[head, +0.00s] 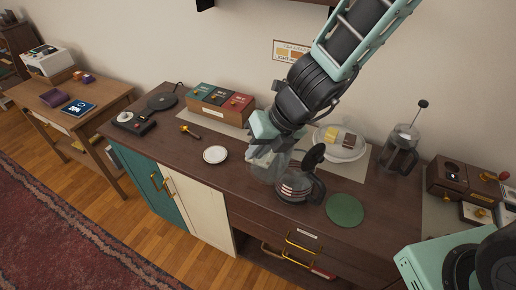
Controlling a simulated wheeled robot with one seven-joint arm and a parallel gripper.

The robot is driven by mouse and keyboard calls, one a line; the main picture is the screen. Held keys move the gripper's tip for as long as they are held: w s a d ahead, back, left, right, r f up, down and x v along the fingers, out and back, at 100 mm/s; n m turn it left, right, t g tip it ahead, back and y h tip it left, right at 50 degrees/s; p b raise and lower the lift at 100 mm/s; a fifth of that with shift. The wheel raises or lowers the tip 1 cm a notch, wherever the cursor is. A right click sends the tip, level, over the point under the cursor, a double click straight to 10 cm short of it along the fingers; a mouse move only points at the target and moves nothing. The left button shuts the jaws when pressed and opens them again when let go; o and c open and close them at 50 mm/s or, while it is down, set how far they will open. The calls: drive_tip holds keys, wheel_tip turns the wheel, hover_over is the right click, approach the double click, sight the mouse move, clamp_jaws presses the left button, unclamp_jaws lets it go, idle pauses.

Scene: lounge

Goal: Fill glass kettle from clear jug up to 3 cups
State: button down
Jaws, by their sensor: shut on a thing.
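The glass kettle (292,190) stands on the dark wooden sideboard top, with a black handle on its right and a black lid (313,156) raised above it. My gripper (265,151) is just up and to the left of the kettle, shut on the clear jug (262,171). The jug is see-through and hard to make out. It appears beside the kettle's left side and partly overlaps it in the picture. I cannot tell whether the two touch, how far the jug is tilted, or the water level in either vessel.
A green round mat (344,210) lies right of the kettle, and a white saucer (215,154) lies left. A clear-covered dish (340,143) and a French press (399,152) stand behind. Tea boxes (222,104) and a black hot plate with a scale-like device (134,122) are at left.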

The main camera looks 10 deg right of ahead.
sight(260, 172)
drive_tip(key=shift+w+d+r+g+y, duration=0.1)
drive_tip(key=shift+g+y, duration=0.2)
drive_tip(key=shift+y, duration=0.3)
drive_tip(key=shift+f+b, duration=0.45)
drive_tip(key=shift+b, duration=0.2)
idle(0.6)
drive_tip(key=shift+m, duration=0.5)
drive_tip(key=shift+f+b, duration=1.75)
drive_tip(key=shift+f, duration=0.4)
drive_tip(key=shift+r, duration=0.1)
drive_tip(key=shift+d+r, duration=0.1)
drive_tip(key=shift+y+p, duration=0.3)
idle(0.6)
